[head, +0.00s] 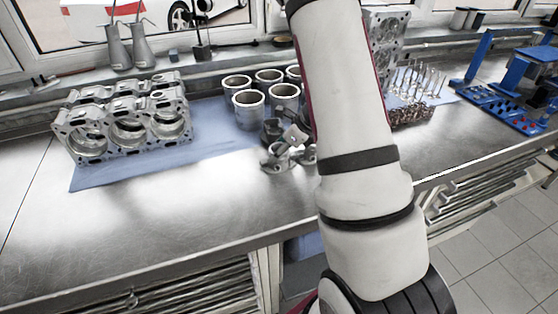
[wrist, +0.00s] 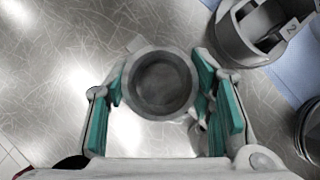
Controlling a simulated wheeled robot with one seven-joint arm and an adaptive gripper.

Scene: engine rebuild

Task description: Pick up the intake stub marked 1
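A round grey hollow stub (wrist: 161,84) sits between my fingers in the wrist view, seen end-on with a dark bore. No number shows on it, so I cannot tell that it is the one marked 1. My gripper (wrist: 160,88) has its teal pads close on the stub's left and right sides. I cannot tell whether they press on it or stand just clear. In the head view my arm hides the gripper and the stub.
A grey metal part tagged 2 (wrist: 270,30) lies close by at the upper right in the wrist view. On the bench, cylinder liners (head: 249,108) and an engine block (head: 125,125) stand on blue cloth (head: 100,178). The bench front left (head: 180,215) is bare.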

